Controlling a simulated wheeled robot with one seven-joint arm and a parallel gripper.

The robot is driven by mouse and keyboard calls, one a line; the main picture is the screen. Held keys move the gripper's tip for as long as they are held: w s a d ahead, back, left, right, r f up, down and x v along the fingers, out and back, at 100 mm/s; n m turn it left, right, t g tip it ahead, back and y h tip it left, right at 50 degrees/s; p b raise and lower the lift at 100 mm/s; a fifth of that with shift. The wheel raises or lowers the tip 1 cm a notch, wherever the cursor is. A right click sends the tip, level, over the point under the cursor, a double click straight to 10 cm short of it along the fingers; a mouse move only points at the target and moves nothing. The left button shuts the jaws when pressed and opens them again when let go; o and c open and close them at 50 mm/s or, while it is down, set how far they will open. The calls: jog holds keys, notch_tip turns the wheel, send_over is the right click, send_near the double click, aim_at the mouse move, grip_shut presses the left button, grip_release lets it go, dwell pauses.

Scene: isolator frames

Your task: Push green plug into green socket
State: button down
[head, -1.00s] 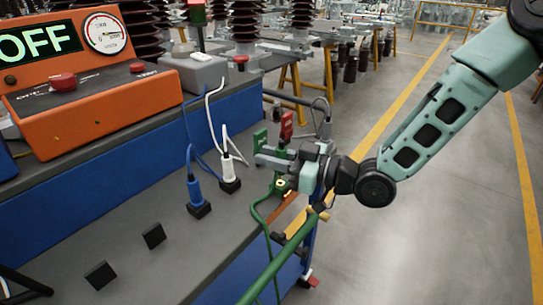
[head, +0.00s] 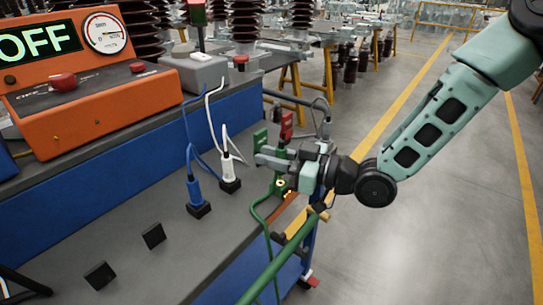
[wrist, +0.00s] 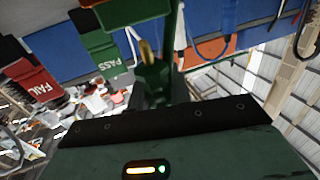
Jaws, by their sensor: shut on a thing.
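The green plug (head: 279,189), with a brass tip, is at my gripper near the right edge of the grey bench; its green cable loops down to the left. In the wrist view the plug (wrist: 155,73) stands between my fingers with its brass pin showing. My gripper (head: 270,160) is shut on it. The fingers partly hide the plug in the head view. I cannot make out a green socket clearly in either view.
A blue plug (head: 194,188) and a white plug (head: 227,164) stand in black sockets on the bench. Two black sockets (head: 153,235) (head: 100,275) are empty. Green PASS (wrist: 103,50) and red FAIL (wrist: 35,85) blocks are close by. An orange tester (head: 95,110) reads OFF.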

jog(key=shift+f+b, duration=1.35)
jog(key=shift+f, duration=0.15)
jog(key=c, duration=1.2)
grip_release()
jog(key=shift+d, duration=0.1)
jog(key=v, duration=1.7)
jog(key=shift+p, duration=0.35)
jog(key=shift+s, duration=0.1)
